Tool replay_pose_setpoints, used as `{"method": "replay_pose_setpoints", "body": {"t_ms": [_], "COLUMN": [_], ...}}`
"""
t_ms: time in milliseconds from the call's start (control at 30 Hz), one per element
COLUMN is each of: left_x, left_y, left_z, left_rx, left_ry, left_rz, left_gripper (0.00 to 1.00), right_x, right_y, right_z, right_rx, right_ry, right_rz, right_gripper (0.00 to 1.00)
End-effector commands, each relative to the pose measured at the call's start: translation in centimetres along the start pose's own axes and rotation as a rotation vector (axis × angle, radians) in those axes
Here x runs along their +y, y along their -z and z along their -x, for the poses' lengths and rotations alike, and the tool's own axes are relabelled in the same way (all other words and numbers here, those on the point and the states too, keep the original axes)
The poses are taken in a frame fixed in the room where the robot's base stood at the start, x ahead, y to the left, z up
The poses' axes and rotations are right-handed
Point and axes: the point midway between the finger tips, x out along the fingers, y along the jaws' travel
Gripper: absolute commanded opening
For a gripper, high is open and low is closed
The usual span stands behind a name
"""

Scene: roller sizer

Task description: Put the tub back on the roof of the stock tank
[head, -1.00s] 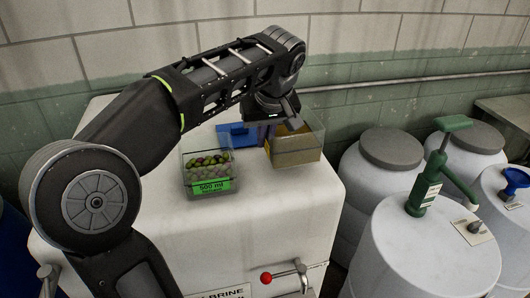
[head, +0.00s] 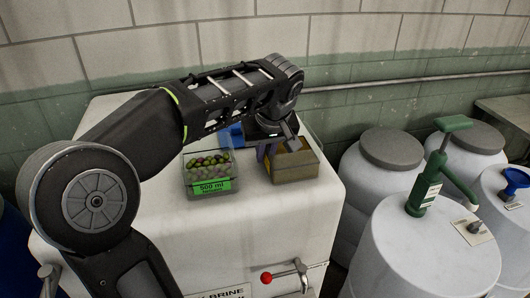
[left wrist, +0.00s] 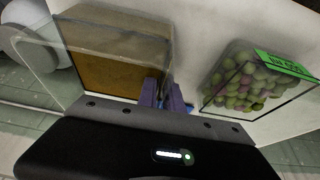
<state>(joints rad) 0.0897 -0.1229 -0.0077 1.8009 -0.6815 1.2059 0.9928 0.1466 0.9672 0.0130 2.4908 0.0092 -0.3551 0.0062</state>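A clear tub with brown contents (head: 293,168) is at or just above the white roof of the stock tank (head: 290,225), near its right back side; contact under it cannot be made out. My left gripper (head: 267,152) reaches down at the tub's left back side. In the left wrist view its purple fingers (left wrist: 163,96) are close together on the wall of the tub (left wrist: 112,55), shut on it. My gripper and forearm hide part of the tub's rim. My right gripper is not in view.
A clear container of olives (head: 209,172) with a green 500 ml label stands on the roof to the left. A blue item (head: 236,132) shows behind it. A red-knobbed lever (head: 284,275) is on the tank's front. White drums, one with a green pump (head: 425,190), stand at the right.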

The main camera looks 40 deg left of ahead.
Motion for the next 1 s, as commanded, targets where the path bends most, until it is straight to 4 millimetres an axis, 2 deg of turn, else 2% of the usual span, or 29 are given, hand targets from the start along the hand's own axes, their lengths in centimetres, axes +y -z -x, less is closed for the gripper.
{"method": "replay_pose_setpoints", "body": {"t_ms": [33,167,567,767,900,1000], "left_x": [0.0,0.0,0.0,0.1,0.1,-0.1], "left_y": [0.0,0.0,0.1,0.1,0.1,0.5], "left_z": [0.0,0.0,0.6,3.5,6.5,9.6], "left_rx": [0.0,0.0,0.001,0.002,0.003,0.001], "left_ry": [0.0,0.0,-0.001,-0.004,-0.005,0.0], "left_rz": [0.0,0.0,0.0,0.001,0.0,0.001], "left_gripper": [0.15,0.25,0.25,0.25,0.25,0.25], "right_x": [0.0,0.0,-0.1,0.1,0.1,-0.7], "right_y": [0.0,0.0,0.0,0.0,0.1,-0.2], "right_z": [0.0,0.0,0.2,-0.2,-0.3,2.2], "right_rx": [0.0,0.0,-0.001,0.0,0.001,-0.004], "right_ry": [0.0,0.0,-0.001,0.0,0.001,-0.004], "right_rz": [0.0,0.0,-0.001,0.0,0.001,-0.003], "right_gripper": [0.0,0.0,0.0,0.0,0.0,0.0]}}
